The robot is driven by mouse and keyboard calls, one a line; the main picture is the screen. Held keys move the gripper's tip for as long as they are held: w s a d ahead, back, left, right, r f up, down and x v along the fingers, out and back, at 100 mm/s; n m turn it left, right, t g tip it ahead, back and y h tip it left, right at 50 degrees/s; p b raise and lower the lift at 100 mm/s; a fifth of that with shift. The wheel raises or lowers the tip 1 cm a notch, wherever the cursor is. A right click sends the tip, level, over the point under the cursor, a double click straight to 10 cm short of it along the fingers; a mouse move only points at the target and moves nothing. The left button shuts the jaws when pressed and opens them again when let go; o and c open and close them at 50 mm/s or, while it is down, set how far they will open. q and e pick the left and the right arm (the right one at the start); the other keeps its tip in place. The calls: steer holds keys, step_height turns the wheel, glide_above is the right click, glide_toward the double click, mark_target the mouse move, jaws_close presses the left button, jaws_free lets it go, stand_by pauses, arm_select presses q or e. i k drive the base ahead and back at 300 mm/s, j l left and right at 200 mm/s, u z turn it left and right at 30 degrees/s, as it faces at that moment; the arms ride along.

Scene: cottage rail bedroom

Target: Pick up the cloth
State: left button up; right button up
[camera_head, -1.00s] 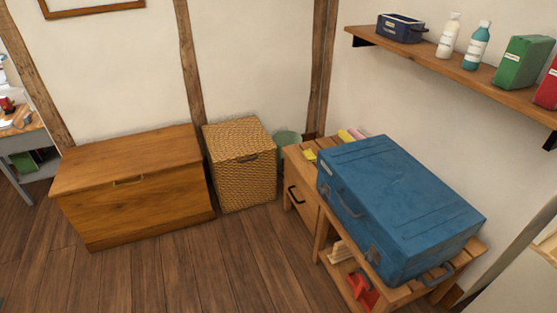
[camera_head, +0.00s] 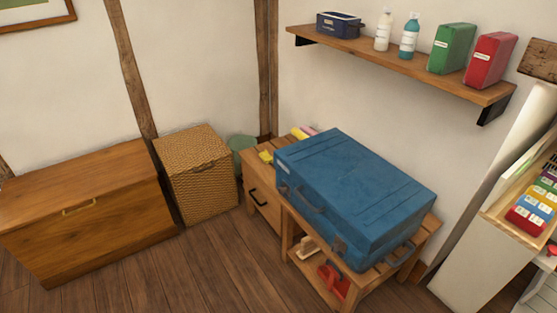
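I cannot make out a cloth for certain. A small yellow item (camera_head: 266,157) lies on the left end of the wooden bench (camera_head: 425,232); it is too small to tell what it is. Pink and yellow items (camera_head: 303,132) lie behind it, partly hidden by the large blue case (camera_head: 355,190). The case is shut and covers most of the bench top. Neither of my grippers is in view.
A wooden chest (camera_head: 90,215) and a lidded wicker basket (camera_head: 197,180) stand along the wall, with a green bin (camera_head: 243,153) behind. A wall shelf (camera_head: 400,68) holds bottles and boxes. Floor (camera_head: 190,275) in front is clear.

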mark_target(266, 158)
steer(key=i+j+z, duration=0.2)
steer(key=i+j, duration=1.2)
steer(key=i, duration=0.1)
